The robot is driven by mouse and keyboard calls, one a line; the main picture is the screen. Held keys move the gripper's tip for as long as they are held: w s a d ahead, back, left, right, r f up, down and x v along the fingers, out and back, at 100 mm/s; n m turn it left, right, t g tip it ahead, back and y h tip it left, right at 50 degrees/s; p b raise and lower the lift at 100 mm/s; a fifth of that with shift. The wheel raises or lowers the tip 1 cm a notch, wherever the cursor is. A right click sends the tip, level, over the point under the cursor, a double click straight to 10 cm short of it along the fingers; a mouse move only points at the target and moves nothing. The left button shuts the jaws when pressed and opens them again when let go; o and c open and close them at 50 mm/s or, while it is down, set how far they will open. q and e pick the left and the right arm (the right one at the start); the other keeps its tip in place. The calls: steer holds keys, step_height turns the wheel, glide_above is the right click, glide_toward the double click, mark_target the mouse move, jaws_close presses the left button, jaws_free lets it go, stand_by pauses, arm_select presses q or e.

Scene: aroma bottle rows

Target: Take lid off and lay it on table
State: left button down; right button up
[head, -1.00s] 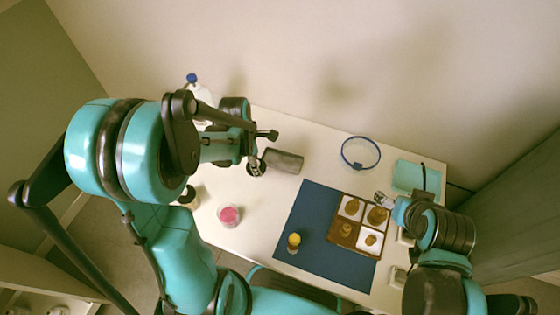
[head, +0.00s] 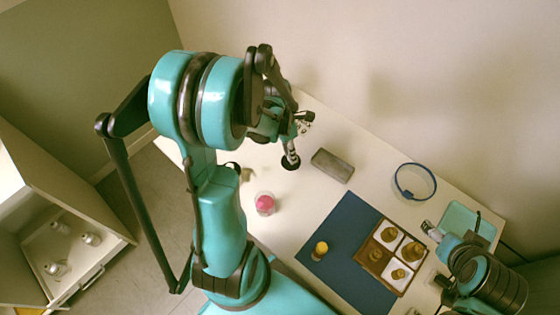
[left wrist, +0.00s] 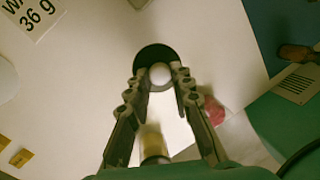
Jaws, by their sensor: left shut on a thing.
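My left gripper (head: 290,150) reaches over the white table (head: 300,212) in the head view. It is shut on a dark round lid (head: 290,163). In the left wrist view the lid (left wrist: 153,52) shows as a black disc with a pale round knob between my fingertips (left wrist: 160,78). I cannot tell whether the lid touches the table. A clear jar with pink contents (head: 264,203) stands on the table, apart from the lid. My right gripper (head: 432,230) is beside the brown tray at the right; its fingers are too small to read.
A grey block (head: 332,165) lies right of the lid. Table between jar and mat is clear.

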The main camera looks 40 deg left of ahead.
arm_select(q)
steer(key=a+f, duration=0.2)
steer(key=a, duration=0.1)
steer(key=a+f+b, duration=0.1)
steer(key=shift+s+a, duration=0.4)
steer(key=b+x, duration=0.1)
steer(key=x, duration=0.1)
steer(key=a+b+x, duration=0.1)
steer(key=x, duration=0.1)
steer(key=shift+f, duration=0.15)
steer(key=shift+d, duration=0.1)
steer(key=c, duration=1.3)
jaws_free()
steer(key=shift+c, duration=0.2)
